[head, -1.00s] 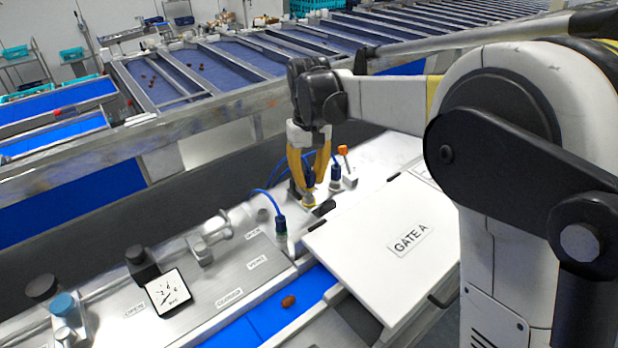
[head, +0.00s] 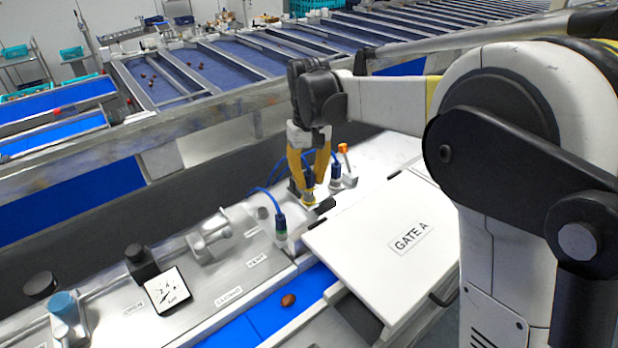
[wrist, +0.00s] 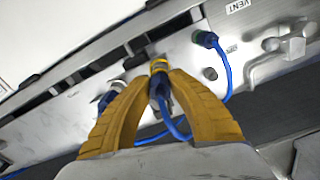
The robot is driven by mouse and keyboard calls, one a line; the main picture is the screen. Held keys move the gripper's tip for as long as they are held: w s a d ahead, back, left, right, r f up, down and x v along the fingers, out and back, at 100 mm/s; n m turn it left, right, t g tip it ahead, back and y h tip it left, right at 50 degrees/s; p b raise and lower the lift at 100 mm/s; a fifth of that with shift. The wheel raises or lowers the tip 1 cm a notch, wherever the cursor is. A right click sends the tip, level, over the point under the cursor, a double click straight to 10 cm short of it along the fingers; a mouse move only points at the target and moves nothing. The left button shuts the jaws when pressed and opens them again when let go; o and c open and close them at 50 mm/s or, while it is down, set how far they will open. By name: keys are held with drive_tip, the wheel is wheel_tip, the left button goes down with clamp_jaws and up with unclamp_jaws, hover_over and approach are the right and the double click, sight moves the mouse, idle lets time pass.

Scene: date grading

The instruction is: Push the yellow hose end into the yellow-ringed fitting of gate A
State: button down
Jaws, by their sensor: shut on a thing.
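My gripper (head: 308,190) is shut on the yellow hose end, low over the metal panel behind the gate A cover. In the wrist view my gripper (wrist: 158,82) has its two yellow fingers closing around the dark hose-end body (wrist: 158,88), with the blue hose (wrist: 174,125) curving away below. A yellow ring (wrist: 158,66) shows just beyond the fingertips, at the panel. I cannot tell whether it belongs to the hose end or the fitting, or how deep the hose end sits. The white gate A cover (head: 385,215) lies to the right of the gripper.
A green-ringed blue hose connector (head: 281,229) stands left of my gripper; another dark connector (head: 335,174) stands close on its right, near an orange-tipped lever (head: 343,149). A valve handle (head: 212,232) and gauge (head: 168,290) are further left. A brown date (head: 288,300) lies on the blue belt.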

drive_tip(key=shift+f+b, duration=0.6)
drive_tip(key=shift+f, duration=0.35)
idle(0.3)
drive_tip(key=c, duration=2)
unclamp_jaws()
drive_tip(key=shift+o, duration=0.2)
drive_tip(key=o, duration=1.2)
drive_tip(key=shift+c, duration=0.2)
drive_tip(key=shift+r, duration=0.15)
drive_tip(key=shift+r+p, duration=3.15)
drive_tip(key=shift+r, duration=1.8)
